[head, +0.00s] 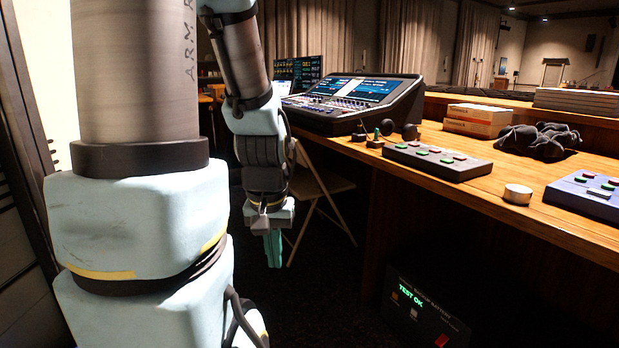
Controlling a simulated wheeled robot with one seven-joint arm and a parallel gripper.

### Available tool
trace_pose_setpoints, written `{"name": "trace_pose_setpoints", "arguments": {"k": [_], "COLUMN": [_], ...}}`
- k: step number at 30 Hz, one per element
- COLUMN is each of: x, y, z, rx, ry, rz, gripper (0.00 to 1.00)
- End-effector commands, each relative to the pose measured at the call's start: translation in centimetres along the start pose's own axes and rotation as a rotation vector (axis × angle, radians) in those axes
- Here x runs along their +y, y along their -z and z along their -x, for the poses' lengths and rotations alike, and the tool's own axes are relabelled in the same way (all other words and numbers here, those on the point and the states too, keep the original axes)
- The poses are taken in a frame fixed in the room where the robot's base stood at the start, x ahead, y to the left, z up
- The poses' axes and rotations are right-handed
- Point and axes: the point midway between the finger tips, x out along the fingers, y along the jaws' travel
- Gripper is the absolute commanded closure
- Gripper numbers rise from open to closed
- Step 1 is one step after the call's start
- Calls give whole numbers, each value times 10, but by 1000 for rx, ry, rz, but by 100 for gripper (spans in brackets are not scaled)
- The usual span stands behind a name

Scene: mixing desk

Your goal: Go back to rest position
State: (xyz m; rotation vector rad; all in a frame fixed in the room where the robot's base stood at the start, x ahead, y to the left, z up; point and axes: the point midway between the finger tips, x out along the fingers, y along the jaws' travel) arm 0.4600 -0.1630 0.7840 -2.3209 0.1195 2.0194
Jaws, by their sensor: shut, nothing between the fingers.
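My gripper (273,249) hangs down at the left of centre in the head view, its teal fingers shut together with nothing between them. It points at the floor, in front of a folding chair and left of the desk, touching nothing that I can see. My arm's large links fill the left of the view and hide what lies behind them.
The wooden desk (390,155) runs along the right. It bears a mixing console (350,100), a grey button box (437,160), a blue button box (590,195), a small round tin (517,194) and boxes (478,117). A folding chair (325,185) stands behind my gripper. A battery unit (425,305) sits below the desk.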

Motion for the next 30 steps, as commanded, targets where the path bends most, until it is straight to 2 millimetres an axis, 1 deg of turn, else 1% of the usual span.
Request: {"name": "trace_pose_setpoints", "arguments": {"k": [1,6,9,12,15,18,30], "x": [0,0,0,0,1,1,1], "y": [5,12,16,19,21,21,22], "z": [33,85,113,134,147,153,154], "rx": [0,0,0,0,0,0,0], "ry": [0,0,0,0,0,0,0], "rz": [0,0,0,0,0,0,0], "gripper": [100,100,100,100,100,100,100]}}
